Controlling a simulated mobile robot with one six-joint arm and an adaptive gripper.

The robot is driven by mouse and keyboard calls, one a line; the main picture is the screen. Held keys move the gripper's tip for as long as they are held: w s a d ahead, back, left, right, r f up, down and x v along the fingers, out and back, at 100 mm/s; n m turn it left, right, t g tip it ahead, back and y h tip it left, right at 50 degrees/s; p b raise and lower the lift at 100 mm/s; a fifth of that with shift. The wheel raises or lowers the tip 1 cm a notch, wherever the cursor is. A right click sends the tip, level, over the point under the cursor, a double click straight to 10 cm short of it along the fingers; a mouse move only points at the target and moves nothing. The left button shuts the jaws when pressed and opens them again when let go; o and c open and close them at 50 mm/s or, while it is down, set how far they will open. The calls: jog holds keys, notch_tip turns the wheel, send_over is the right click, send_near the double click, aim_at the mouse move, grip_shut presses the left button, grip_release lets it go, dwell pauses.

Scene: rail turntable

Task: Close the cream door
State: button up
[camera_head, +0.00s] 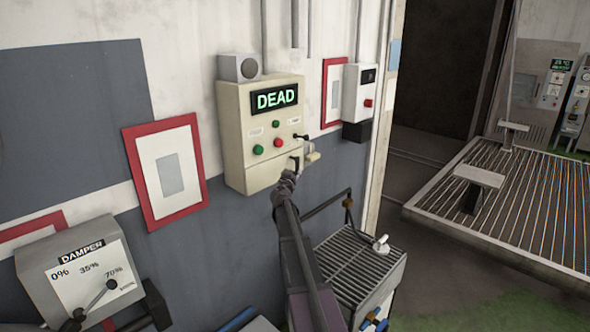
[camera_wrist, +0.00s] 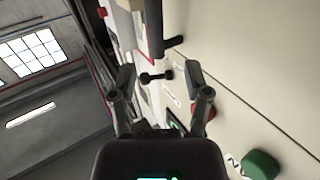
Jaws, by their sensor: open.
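A cream cabinet (camera_head: 235,140) hangs on the wall in the head view. Its front carries a lit DEAD display (camera_head: 275,97), green and red buttons and a small dark lever (camera_head: 300,137). The cream front (camera_wrist: 265,60) fills the right of the wrist view, crossed by a long dark seam. I cannot tell from these frames which part is the door or how far it stands open. My gripper (camera_wrist: 160,76) is open, close to the cream front, with a black lever (camera_wrist: 156,77) showing between its fingers. Contact is unclear. In the head view my arm hides part of the cabinet's lower right.
A white box with a red button (camera_head: 360,93) hangs right of the cabinet. Red-framed panels (camera_head: 168,172) and a DAMPER box (camera_head: 80,270) are on the left. A slatted grey bench (camera_head: 360,262) stands below right. A large grating (camera_head: 510,200) lies beyond it.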

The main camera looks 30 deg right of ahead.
jog(key=v, duration=0.3)
jog(key=shift+a, duration=0.15)
jog(key=shift+s, duration=0.1)
dwell(0.5)
jog(key=s+a+f+n+g+y+b, duration=0.1)
jog(key=s+a+f+g+y+b, duration=0.25)
jog(key=s+a+f, duration=0.65)
jog(key=s+a+f+n+g+y+b, duration=0.15)
jog(key=s+a+f+g, duration=0.35)
jog(key=s+a+f, duration=0.6)
jog(key=s+a+f+n+g+y+b, duration=0.1)
jog(key=s+a+f+n+y, duration=0.1)
jog(key=a, duration=0.4)
jog(key=s+a+f+n+g+y+b, duration=0.1)
jog(key=s+a+f+n+g+y, duration=0.1)
jog(key=s+a, duration=0.3)
jog(key=s+a+f+n+g+y+b, duration=0.1)
jog(key=s+a+f+n+y, duration=0.1)
jog(key=a, duration=0.7)
jog(key=shift+s+y, duration=0.9)
jog(key=shift+s, duration=0.05)
jog(key=shift+n, duration=0.25)
